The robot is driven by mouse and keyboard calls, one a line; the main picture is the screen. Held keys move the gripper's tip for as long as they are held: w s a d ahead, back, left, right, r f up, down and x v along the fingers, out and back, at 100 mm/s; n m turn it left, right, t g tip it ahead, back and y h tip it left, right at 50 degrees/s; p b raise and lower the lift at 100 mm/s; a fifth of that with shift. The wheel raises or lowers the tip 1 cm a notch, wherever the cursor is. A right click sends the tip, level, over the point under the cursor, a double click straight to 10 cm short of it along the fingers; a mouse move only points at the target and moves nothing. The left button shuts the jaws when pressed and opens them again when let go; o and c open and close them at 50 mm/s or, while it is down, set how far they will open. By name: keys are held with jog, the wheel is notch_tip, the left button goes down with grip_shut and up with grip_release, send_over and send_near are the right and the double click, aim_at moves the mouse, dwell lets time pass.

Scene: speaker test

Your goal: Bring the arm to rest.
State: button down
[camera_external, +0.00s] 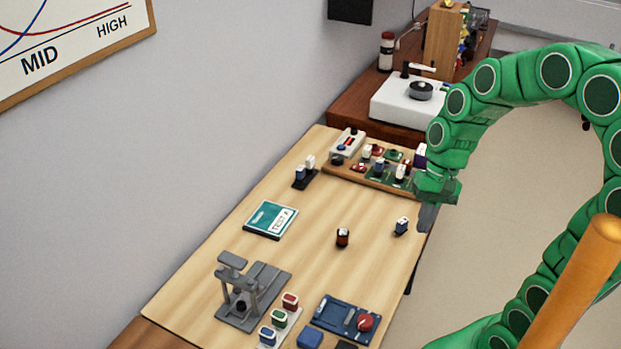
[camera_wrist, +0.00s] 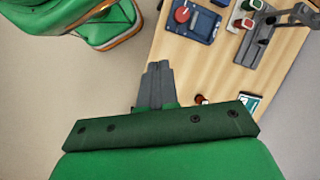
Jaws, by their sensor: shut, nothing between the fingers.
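My green arm arches in from the right in the external view. My gripper (camera_external: 427,216) points down at the right edge of the wooden table (camera_external: 330,275). Its grey fingers are together with nothing between them. From these views I cannot tell the exact height of the fingers against the table top.
A board of parts (camera_external: 345,174) lies at the back. A grey stand (camera_external: 255,295) and a blue device (camera_external: 345,318) are in front. Floor (camera_external: 500,190) is clear to the right.

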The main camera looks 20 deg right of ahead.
jog(key=s+d+r+n+h, duration=0.2)
jog(key=s+d+n+h, duration=0.1)
jog(key=s+d, duration=0.8)
jog(key=shift+d+t, duration=0.25)
jog(key=shift+t, duration=0.05)
jog(key=shift+r, duration=0.15)
dwell(1.7)
